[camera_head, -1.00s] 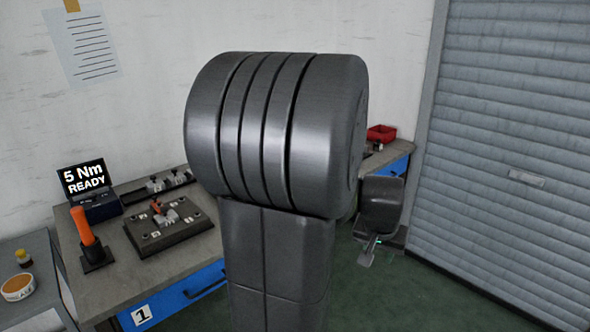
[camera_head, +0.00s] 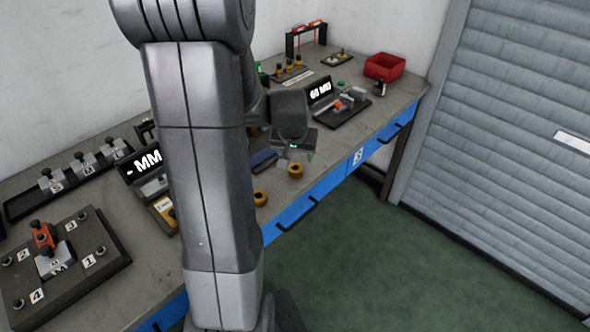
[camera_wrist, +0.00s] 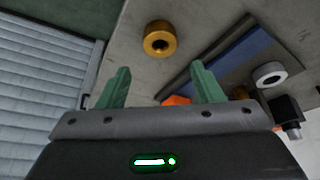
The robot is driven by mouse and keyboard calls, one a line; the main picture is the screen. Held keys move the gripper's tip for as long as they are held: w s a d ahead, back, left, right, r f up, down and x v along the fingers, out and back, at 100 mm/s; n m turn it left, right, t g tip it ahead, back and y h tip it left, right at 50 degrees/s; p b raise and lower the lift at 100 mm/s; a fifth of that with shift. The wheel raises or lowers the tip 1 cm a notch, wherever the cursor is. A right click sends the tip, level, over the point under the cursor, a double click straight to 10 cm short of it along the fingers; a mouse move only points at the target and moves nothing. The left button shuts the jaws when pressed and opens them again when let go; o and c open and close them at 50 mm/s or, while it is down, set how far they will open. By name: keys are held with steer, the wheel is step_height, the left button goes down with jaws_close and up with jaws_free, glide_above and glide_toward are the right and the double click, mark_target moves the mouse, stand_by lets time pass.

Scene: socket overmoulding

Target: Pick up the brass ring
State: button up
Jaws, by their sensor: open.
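A brass ring (camera_wrist: 160,39) with a dark hole lies on the grey bench top in the wrist view, beyond my fingertips and roughly centred between them. My gripper (camera_wrist: 160,70) is open, with its two green fingers apart and nothing held. In the head view my gripper (camera_head: 287,160) hangs over the front part of the bench.
A grey ring (camera_wrist: 269,74) and a blue strip (camera_wrist: 230,55) lie right of the brass ring. An orange item (camera_wrist: 177,100) shows between my fingers. A red bin (camera_head: 384,66) and a dark fixture (camera_head: 343,106) stand farther along the bench. The green floor is clear.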

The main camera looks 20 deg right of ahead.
mark_target(296, 169)
step_height(296, 169, down, 4)
steer(key=shift+w+f, duration=0.15)
steer(key=shift+w+d+f, duration=0.1)
steer(key=shift+w+f, duration=0.05)
steer(key=shift+f, duration=0.2)
steer(key=c, duration=1.1)
